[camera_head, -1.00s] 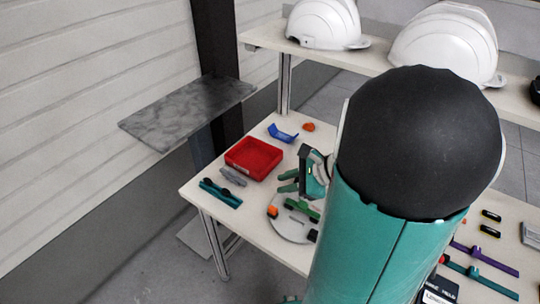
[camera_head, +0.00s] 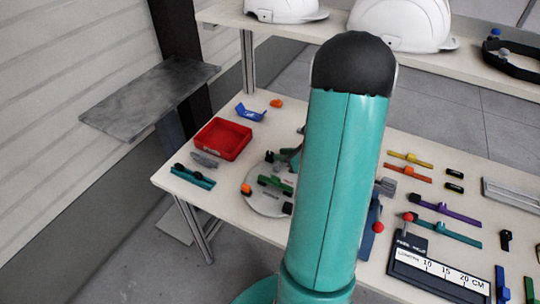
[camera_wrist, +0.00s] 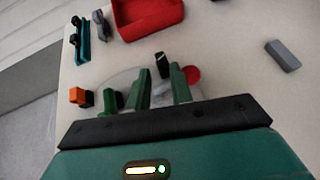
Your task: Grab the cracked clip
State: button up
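I cannot tell from these views which clip is cracked. A pale round plate (camera_head: 262,204) on the table carries small clips. An orange piece (camera_head: 246,190) and a green clip (camera_head: 277,184) lie on it, with a black piece (camera_head: 287,208) at its edge. In the wrist view, my gripper (camera_wrist: 161,82) has two green fingers apart over the plate (camera_wrist: 124,78), with nothing seen clamped between them. A black piece (camera_wrist: 162,62) shows just past the fingertips. The orange-and-black piece (camera_wrist: 81,97) is left of them. My arm hides most of the gripper in the head view.
A red tray (camera_head: 222,139), a teal clip (camera_head: 193,177) and a blue bracket (camera_head: 250,113) lie at the table's left. Coloured strips and a dark length gauge (camera_head: 437,274) lie right. White helmets (camera_head: 402,24) stand on the rear shelf. A grey slab (camera_head: 135,98) juts out at left.

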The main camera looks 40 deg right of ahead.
aim_at(270, 153)
jog(key=x, duration=0.5)
jog(key=shift+w, duration=0.1)
grip_shut()
